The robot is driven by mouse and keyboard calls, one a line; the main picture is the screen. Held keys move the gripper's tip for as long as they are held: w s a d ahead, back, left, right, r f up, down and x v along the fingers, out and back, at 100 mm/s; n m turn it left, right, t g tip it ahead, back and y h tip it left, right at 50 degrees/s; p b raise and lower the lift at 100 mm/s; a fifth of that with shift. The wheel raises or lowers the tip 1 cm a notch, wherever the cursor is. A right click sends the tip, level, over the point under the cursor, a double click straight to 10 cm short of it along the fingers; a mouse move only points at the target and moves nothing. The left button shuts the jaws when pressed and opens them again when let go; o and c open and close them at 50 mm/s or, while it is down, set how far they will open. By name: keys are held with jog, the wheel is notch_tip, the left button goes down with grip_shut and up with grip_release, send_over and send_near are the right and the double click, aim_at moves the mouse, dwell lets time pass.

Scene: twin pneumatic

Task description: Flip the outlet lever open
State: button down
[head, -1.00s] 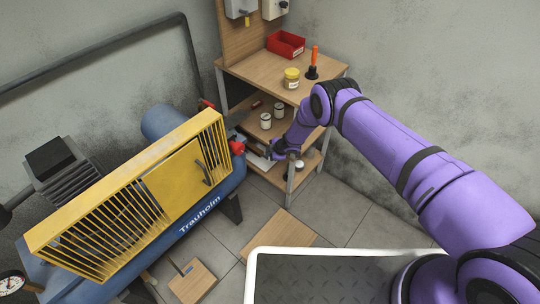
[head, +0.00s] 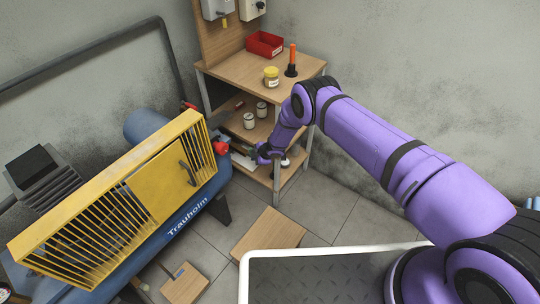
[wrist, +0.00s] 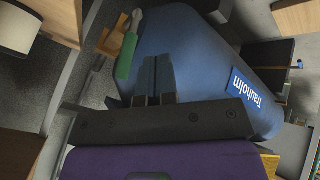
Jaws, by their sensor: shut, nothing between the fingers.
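The compressor's blue tank (head: 192,212) shows in the head view, and its end fills the middle of the wrist view (wrist: 200,60). In the wrist view a green lever handle (wrist: 127,56) sits by a brass fitting (wrist: 111,40) at the tank end. A red part (head: 221,147) shows at that end in the head view. I cannot tell which part is the outlet lever. My gripper (wrist: 153,62) is shut and empty, its fingertips just right of the green handle; contact cannot be told. In the head view my gripper (head: 246,149) is right of the red part.
A wooden shelf unit (head: 240,75) stands close behind my gripper, with white cans (head: 250,120) on its middle shelf. A yellow guard (head: 130,185) tops the tank. Wooden boxes (head: 268,234) lie on the floor. A white-rimmed tray (head: 330,249) is in front.

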jog(key=d+v, duration=0.1)
jog(key=v, duration=0.9)
jog(key=shift+d+f, duration=0.1)
jog(key=shift+d, duration=0.15)
